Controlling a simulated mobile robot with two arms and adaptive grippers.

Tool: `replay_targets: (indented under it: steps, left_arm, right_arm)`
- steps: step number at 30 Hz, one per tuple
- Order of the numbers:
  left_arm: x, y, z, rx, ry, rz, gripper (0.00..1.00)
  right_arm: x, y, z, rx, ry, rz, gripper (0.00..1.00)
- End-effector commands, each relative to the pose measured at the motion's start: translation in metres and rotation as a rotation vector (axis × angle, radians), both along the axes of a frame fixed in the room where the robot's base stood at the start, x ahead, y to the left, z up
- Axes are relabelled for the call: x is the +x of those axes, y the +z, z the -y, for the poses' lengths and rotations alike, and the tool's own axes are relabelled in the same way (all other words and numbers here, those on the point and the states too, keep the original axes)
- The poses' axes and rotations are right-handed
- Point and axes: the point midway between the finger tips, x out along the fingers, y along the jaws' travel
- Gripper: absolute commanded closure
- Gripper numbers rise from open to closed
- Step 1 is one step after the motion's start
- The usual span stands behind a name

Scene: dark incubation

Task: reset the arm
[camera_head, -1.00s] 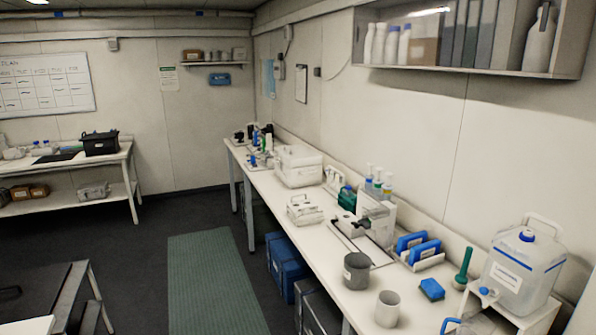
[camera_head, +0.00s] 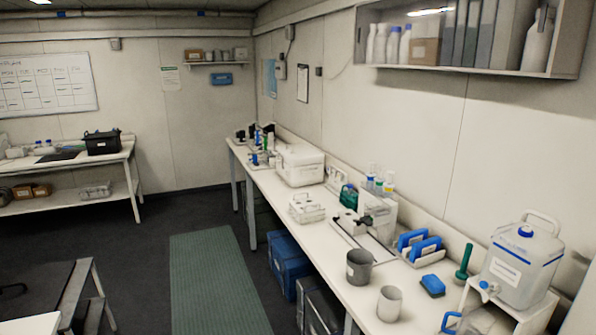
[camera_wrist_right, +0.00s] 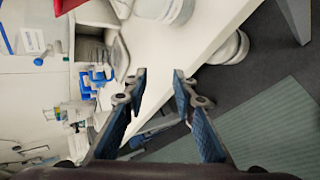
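My right gripper (camera_wrist_right: 160,80) shows in the right wrist view, with its two dark blue-padded fingers apart and nothing between them. It is open. A white bench edge and dark floor lie beyond the fingertips; I cannot tell how far away. My right gripper does not show in the head view. My left gripper is in neither current view.
The long white bench (camera_head: 330,268) runs along the right wall. It carries a grey cup (camera_head: 359,267), a white cup (camera_head: 389,304), a blue sponge (camera_head: 432,286) and a water canister (camera_head: 520,262). A green mat (camera_head: 215,285) lies on open floor.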

Motion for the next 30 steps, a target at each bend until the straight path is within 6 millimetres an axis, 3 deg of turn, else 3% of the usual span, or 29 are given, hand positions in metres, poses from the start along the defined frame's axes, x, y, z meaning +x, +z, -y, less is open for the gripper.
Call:
replay_targets:
  steps: [3, 6, 18, 26, 30]
  left_arm:
    - [-0.004, 0.000, -0.003, 0.003, -0.001, -0.005, 0.60]
    - [-0.002, 0.000, -0.002, 0.003, -0.001, -0.004, 0.60]
    - [0.005, 0.000, -0.001, 0.002, -0.001, 0.007, 0.60]
    - [0.007, -0.017, -0.001, 0.001, -0.001, 0.009, 0.60]
    - [0.006, -0.027, -0.001, 0.001, -0.001, 0.009, 0.60]
  right_arm:
    - [-0.033, -0.018, -0.027, 0.327, -0.177, 0.019, 0.75]
    - [-0.056, -0.026, -0.051, 0.534, -0.299, 0.008, 0.75]
    - [-0.124, -0.022, -0.133, 1.021, -0.639, -0.122, 0.75]
    - [-0.111, -0.103, -0.134, 1.000, -0.644, -0.142, 0.75]
    - [-0.108, -0.154, -0.134, 0.993, -0.650, -0.157, 0.75]
